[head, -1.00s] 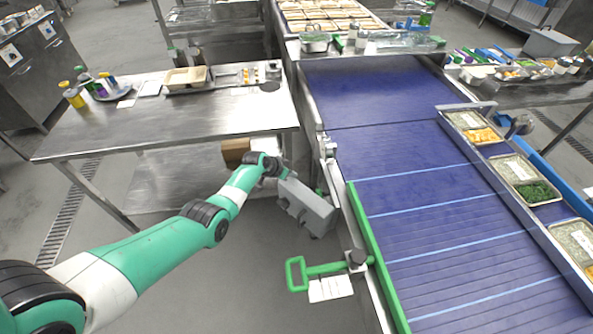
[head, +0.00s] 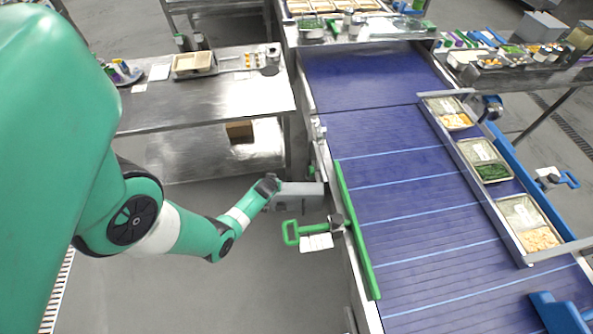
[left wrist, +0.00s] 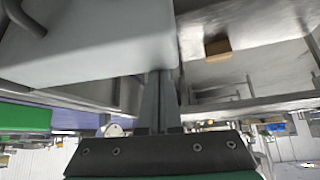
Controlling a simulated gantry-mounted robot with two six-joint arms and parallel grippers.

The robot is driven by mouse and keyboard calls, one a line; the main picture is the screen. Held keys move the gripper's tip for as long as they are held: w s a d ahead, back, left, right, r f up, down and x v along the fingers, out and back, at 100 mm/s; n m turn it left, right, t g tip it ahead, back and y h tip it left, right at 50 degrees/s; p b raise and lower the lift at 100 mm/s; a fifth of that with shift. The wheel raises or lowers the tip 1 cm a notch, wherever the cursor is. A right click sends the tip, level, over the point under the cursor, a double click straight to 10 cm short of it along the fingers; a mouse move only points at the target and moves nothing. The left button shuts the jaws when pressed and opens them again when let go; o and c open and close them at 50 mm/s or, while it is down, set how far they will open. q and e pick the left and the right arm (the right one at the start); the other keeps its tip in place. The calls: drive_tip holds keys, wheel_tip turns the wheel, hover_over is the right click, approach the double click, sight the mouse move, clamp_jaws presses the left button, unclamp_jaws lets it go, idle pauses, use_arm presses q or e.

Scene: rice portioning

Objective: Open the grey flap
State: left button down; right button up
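A grey box-shaped piece (head: 298,196), which looks like the grey flap, is at the left side of the blue conveyor, just above a green handle. My left gripper (head: 272,184) is at its left end. In the left wrist view a large smooth grey panel (left wrist: 90,45) with a dark bar at its corner fills the upper left. The fingers of my left gripper (left wrist: 161,80) are close together there, with their tips at the panel's edge. I cannot tell whether they grip it. My right gripper is not in view.
A green handle (head: 291,232) with a white tag projects from the conveyor (head: 390,150) beside a green rail (head: 357,240). A steel table (head: 200,105) stands at left, with a brown box (head: 239,129) on its lower shelf. Food trays line the conveyor's right side.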

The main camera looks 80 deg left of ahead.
use_arm(q)
drive_tip(key=shift+d, duration=1.5)
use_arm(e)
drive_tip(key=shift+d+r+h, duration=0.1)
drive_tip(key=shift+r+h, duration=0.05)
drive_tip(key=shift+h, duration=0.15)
use_arm(q)
drive_tip(key=a+r, duration=0.2)
drive_tip(key=a, duration=0.1)
drive_tip(key=shift+s+r, duration=0.15)
drive_tip(key=v, duration=0.2)
drive_tip(key=p+v, duration=0.1)
drive_tip(key=v, duration=0.1)
drive_tip(key=w+p+v, duration=0.1)
drive_tip(key=v, duration=0.1)
drive_tip(key=shift+w+d+r, duration=0.1)
drive_tip(key=shift+d+r, duration=0.05)
drive_tip(key=shift+d, duration=0.35)
drive_tip(key=shift+d+r, duration=0.25)
drive_tip(key=shift+d, duration=0.05)
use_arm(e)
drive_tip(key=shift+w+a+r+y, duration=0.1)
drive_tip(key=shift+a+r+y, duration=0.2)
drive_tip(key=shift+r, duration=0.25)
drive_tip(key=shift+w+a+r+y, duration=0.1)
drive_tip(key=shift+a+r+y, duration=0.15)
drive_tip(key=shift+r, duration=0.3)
